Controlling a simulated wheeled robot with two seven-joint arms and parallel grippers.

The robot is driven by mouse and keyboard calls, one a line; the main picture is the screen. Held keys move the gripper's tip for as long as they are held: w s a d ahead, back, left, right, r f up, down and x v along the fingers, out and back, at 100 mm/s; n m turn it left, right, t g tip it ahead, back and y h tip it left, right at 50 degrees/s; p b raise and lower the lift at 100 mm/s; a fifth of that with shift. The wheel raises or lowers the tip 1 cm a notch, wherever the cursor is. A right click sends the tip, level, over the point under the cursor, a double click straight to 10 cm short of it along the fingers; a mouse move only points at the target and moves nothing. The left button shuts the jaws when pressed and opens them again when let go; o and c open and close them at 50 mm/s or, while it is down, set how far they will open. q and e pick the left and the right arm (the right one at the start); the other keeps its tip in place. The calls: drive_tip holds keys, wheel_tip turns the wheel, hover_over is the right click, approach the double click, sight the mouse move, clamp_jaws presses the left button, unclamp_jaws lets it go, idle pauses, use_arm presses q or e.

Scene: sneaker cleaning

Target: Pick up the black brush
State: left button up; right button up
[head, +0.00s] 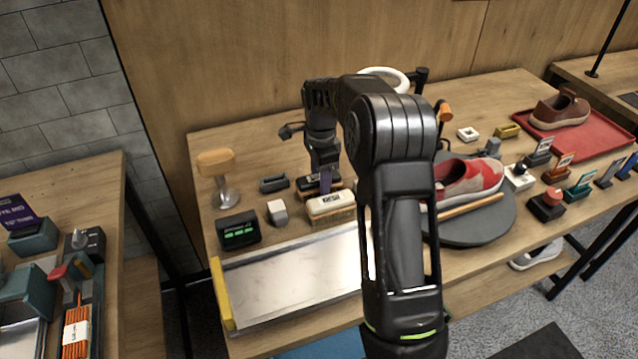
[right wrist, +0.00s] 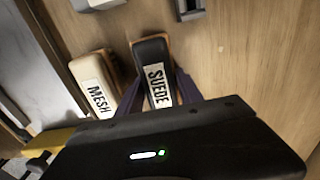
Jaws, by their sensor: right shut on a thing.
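The black brush (head: 307,184) lies on the wooden table, behind the cream brush, in the head view. In the right wrist view the black brush (right wrist: 152,62) carries a white label reading SUEDE. My right gripper (head: 325,181) reaches down onto it from above. In the right wrist view the purple fingers of my right gripper (right wrist: 159,90) stand on either side of the brush, shut on it. The brush's near end is hidden by the gripper body. I cannot tell whether it has left the table. My left gripper is not in view.
A cream brush (head: 331,206) labelled MESH (right wrist: 97,88) lies close beside the black one. A white block (head: 277,211), a dark display box (head: 238,231) and a metal tray (head: 290,278) are nearby. A red sneaker (head: 468,180) rests on a round grey turntable (head: 478,232) at right.

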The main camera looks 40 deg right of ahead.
drive_tip(key=shift+r, duration=0.15)
wheel_tip(320, 180, up, 10)
drive_tip(key=shift+f+b, duration=0.1)
drive_tip(key=shift+b, duration=0.25)
idle(0.5)
